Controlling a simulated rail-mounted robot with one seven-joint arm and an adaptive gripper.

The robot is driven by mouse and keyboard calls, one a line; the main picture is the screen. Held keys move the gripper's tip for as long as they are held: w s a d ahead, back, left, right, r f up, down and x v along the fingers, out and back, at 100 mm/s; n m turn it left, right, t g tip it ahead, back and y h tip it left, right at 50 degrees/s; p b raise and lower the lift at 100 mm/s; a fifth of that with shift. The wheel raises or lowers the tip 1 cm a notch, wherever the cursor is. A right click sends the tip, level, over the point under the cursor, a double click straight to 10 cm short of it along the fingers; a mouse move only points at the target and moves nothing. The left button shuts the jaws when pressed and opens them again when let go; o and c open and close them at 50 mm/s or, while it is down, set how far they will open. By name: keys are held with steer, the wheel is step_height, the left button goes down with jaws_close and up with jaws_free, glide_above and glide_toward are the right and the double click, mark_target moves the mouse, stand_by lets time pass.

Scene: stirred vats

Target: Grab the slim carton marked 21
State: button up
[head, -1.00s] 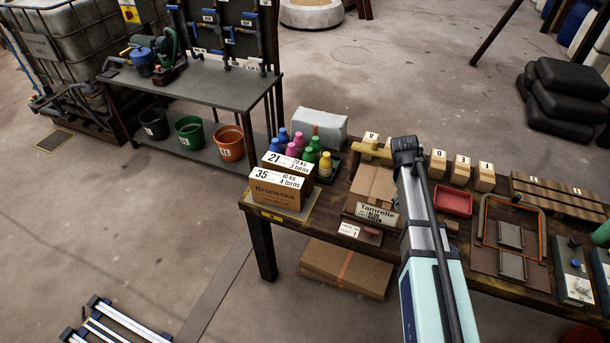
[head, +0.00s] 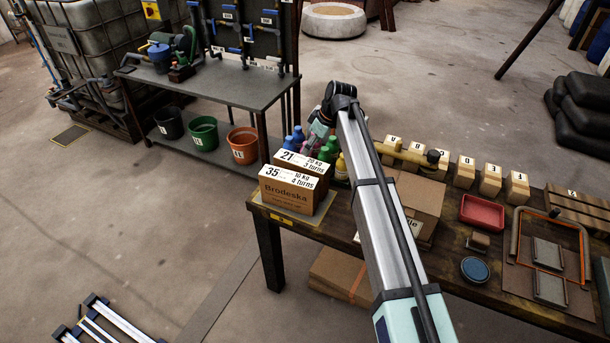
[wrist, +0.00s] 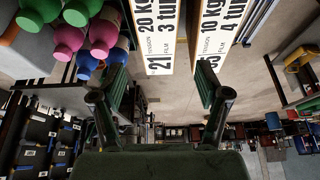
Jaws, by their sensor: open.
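The slim carton marked 21 (head: 303,163) stands on the left end of the wooden table, directly behind the carton marked 35 (head: 290,194). Both are brown with white labels on top. In the wrist view, carton 21 (wrist: 155,38) lies ahead, between the lines of my two fingers, and carton 35 (wrist: 218,38) is to its right, with a narrow gap between them. My gripper (wrist: 161,82) is open and empty. Its right fingertip is in line with the gap and carton 35's edge; its left one is near the bottles. In the head view my gripper (head: 318,132) is partly hidden.
Several coloured bottles (wrist: 90,35) crowd close to carton 21 on the left in the wrist view.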

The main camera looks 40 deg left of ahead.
mark_target(302, 161)
steer(key=p+x, duration=0.2)
steer(key=x, duration=0.7)
steer(key=shift+p+x, duration=1.65)
steer(key=shift+x, duration=1)
steer(key=shift+w+d+f, duration=0.1)
steer(key=shift+w+d, duration=0.05)
steer(key=shift+d, duration=0.05)
steer(key=c, duration=1.3)
jaws_close()
